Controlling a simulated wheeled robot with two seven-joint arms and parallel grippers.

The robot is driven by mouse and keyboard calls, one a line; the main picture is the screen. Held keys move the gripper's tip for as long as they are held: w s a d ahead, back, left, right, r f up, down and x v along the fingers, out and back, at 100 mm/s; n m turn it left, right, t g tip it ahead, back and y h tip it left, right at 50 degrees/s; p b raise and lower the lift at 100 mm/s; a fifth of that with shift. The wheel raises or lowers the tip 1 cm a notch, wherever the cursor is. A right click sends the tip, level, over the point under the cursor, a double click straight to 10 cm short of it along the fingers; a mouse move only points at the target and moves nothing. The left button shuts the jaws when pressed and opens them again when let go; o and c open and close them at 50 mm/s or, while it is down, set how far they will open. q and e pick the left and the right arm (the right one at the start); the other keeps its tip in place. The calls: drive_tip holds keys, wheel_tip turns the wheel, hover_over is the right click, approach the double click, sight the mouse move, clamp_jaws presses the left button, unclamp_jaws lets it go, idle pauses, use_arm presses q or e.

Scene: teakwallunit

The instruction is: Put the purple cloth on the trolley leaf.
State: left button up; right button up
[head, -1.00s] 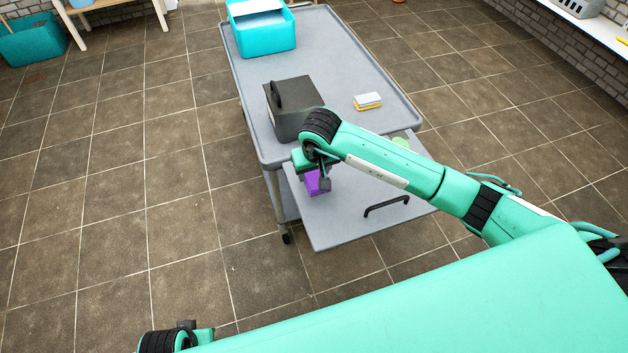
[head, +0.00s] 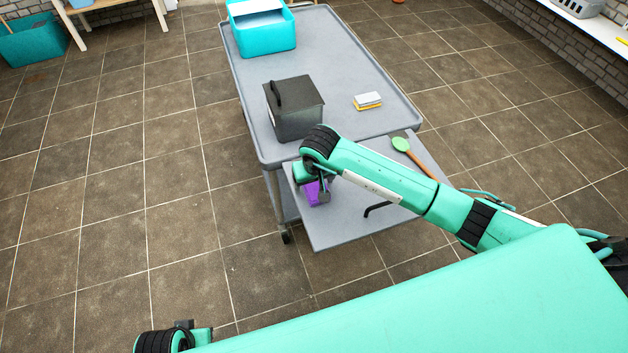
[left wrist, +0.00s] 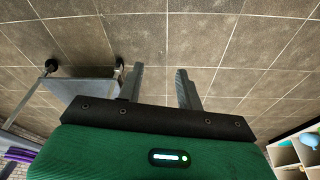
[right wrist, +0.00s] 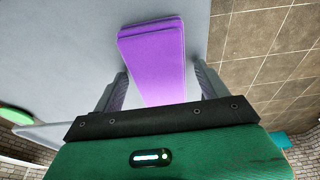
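The purple cloth (right wrist: 155,65), folded into a thick pad, shows between the fingers of my right gripper (right wrist: 160,75) in the right wrist view. The fingers stand apart on either side of it, with a slim gap at the right finger. In the head view the cloth (head: 312,194) is at the left part of the grey trolley leaf (head: 335,232), partly hidden by my right gripper (head: 322,193). Whether it lies fully on the leaf is hard to see. My left gripper (left wrist: 161,75) is open and empty over the floor.
A spatula with a green head (head: 400,144) lies at the leaf's right side. A black handle (head: 376,208) is partly behind my arm. The trolley top (head: 345,60) holds a dark lidded box (head: 296,112), a sponge (head: 368,101) and a turquoise tub (head: 262,35).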

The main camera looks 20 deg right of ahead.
sight(317, 190)
use_arm(q)
drive_tip(key=shift+r, duration=0.1)
use_arm(e)
drive_tip(key=shift+r, duration=0.15)
use_arm(q)
drive_tip(key=shift+p+x, duration=0.4)
drive_tip(key=shift+x, duration=0.55)
use_arm(e)
drive_tip(key=v, duration=1.2)
use_arm(q)
drive_tip(key=shift+s, duration=0.35)
